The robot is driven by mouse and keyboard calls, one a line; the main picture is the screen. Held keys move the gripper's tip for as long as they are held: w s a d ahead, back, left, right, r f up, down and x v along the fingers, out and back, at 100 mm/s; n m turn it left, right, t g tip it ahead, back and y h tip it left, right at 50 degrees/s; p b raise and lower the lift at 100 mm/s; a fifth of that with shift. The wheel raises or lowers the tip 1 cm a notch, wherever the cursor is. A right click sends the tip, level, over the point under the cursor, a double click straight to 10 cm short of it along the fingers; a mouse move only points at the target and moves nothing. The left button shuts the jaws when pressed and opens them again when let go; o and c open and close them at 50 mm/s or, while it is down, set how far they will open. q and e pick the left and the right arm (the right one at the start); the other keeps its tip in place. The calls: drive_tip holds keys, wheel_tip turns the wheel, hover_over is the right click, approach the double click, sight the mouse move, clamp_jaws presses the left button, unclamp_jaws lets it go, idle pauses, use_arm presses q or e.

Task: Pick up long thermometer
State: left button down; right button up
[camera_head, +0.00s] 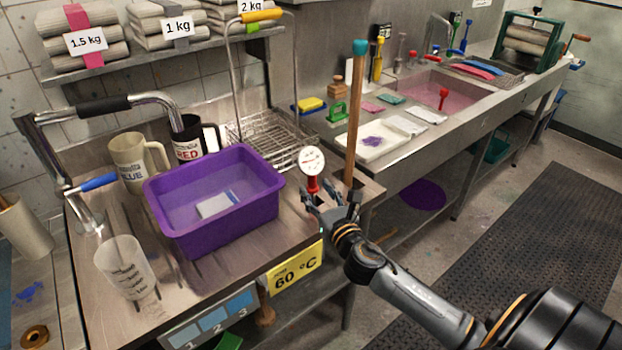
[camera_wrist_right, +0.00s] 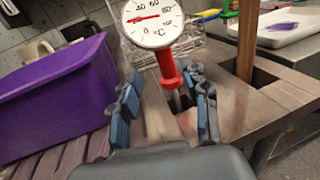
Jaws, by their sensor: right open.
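The long thermometer (camera_head: 312,166) has a round white dial and a red neck, and stands upright near the right edge of the steel counter. In the right wrist view its dial (camera_wrist_right: 153,20) and red neck show between and beyond the fingers, with a thin metal stem below the neck. Its lower end is hidden. My right gripper (camera_head: 331,200) is open, with the thermometer just ahead of its fingertips. In the right wrist view the blue-padded fingers (camera_wrist_right: 160,105) are spread apart, not touching the neck as far as I can see. My left gripper is not in view.
A purple tub (camera_head: 170,205) stands left of the thermometer. A wooden stick with a teal top (camera_head: 354,115) rises close on the right. A wire rack (camera_head: 270,140) is behind. A clear measuring beaker (camera_head: 125,265) and mugs (camera_head: 135,160) stand farther left.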

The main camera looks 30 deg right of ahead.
sight(314, 180)
drive_tip(key=shift+w+d+r, duration=0.1)
drive_tip(key=shift+w, duration=0.15)
drive_tip(key=w, duration=0.2)
drive_tip(key=w+d+p, duration=0.1)
drive_tip(key=w, duration=0.1)
drive_tip(key=shift+w+d, duration=0.2)
drive_tip(key=shift+w, duration=0.1)
drive_tip(key=shift+r, duration=0.1)
clamp_jaws()
